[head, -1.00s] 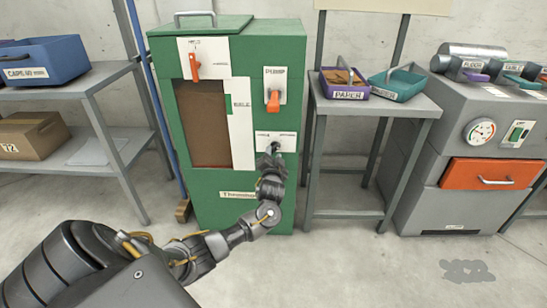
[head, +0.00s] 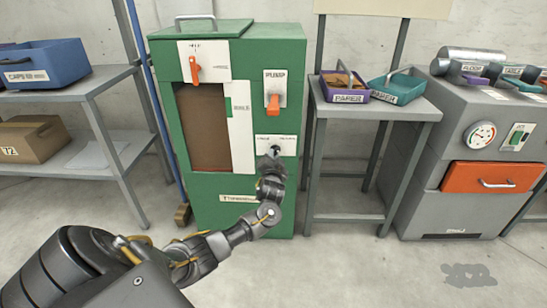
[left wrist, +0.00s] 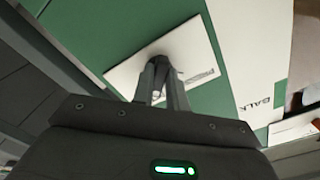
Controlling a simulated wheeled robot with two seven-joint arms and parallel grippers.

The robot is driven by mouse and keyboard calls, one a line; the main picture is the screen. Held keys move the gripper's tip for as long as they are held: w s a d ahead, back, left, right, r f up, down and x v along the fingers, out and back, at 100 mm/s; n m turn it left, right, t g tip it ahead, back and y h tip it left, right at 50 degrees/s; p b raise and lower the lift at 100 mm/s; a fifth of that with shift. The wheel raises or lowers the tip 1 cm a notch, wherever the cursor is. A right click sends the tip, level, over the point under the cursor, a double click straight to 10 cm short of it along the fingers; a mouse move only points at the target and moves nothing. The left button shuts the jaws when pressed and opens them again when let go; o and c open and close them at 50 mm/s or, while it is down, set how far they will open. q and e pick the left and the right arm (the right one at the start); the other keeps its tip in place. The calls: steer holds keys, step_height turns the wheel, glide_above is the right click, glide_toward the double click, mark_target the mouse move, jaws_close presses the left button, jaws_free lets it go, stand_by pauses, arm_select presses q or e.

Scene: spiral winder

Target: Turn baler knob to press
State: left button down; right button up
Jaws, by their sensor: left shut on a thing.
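The green baler (head: 265,210) stands in the middle of the head view. A white plate (head: 287,143) on its right front carries the dark baler knob (head: 274,150). My left gripper (head: 272,157) is at the plate with its fingers shut on the knob, which they mostly hide. In the left wrist view the two fingers (left wrist: 160,84) close around the knob against the white plate (left wrist: 200,48), where a label reading PRESS shows beside them. The knob's exact pointing direction is hard to tell. My right gripper is not in view.
An orange pump lever (head: 273,102) is above the knob plate, and another orange lever (head: 194,70) is at the upper left. A grey table (head: 372,106) with purple and teal trays stands to the right. A shelf (head: 95,80) is on the left.

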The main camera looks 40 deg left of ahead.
arm_select(q)
steer(key=n+p, duration=0.1)
steer(key=n, duration=0.5)
steer(key=n+p, duration=0.1)
steer(key=n, duration=0.4)
steer(key=n+p, duration=0.1)
steer(key=n, duration=0.5)
steer(key=shift+w+d+n+p, duration=0.25)
steer(key=shift+d+n+p, duration=0.05)
steer(key=shift+p, duration=0.05)
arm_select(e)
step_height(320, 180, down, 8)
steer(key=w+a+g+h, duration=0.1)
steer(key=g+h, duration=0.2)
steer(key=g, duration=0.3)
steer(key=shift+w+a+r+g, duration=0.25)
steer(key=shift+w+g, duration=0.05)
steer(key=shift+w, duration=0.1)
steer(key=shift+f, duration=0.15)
arm_select(q)
steer(key=c, duration=1.4)
jaws_free()
